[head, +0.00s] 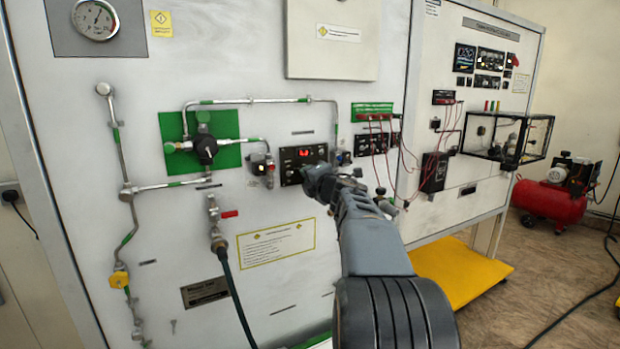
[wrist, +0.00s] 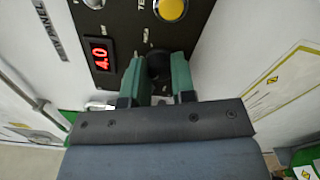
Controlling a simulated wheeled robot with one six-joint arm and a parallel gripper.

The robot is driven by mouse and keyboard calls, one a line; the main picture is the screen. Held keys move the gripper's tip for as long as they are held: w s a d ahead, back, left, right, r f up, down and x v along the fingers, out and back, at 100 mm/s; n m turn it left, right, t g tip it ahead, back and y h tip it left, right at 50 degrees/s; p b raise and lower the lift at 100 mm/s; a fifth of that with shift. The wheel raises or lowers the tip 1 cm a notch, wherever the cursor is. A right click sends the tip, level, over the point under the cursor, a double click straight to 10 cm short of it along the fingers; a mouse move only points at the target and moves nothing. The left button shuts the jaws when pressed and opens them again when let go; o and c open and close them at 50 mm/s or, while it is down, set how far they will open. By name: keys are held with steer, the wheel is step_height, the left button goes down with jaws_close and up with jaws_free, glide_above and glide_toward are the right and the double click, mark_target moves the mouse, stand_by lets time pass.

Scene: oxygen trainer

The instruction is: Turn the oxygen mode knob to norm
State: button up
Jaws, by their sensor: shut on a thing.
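The black oxygen control panel (wrist: 122,25) fills the top of the wrist view, and a lit red display (wrist: 99,54) on it reads 4.0. A dark round knob (wrist: 158,60) sits on the panel between the two green fingers of my gripper (wrist: 158,72), which is shut on it. The fingers cover the knob's sides, and I cannot read its pointer or the position labels. In the head view the panel (head: 290,172) is at the middle of the white board, with my gripper (head: 317,180) at its lower right edge.
A yellow round button (wrist: 171,9) and a metal knob (wrist: 95,3) lie above the held knob. In the head view, pipes and a valve on a green plate (head: 228,157) are left of the panel. Red-wired modules (head: 372,143) are to its right.

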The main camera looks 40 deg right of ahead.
steer(key=o, duration=0.9)
steer(key=s, duration=0.4)
steer(key=s+a, duration=0.1)
steer(key=s, duration=0.4)
steer(key=s+a, duration=0.1)
steer(key=s, duration=0.3)
steer(key=shift+s+b, duration=0.3)
steer(key=shift+s, duration=0.05)
steer(key=shift+d, duration=0.1)
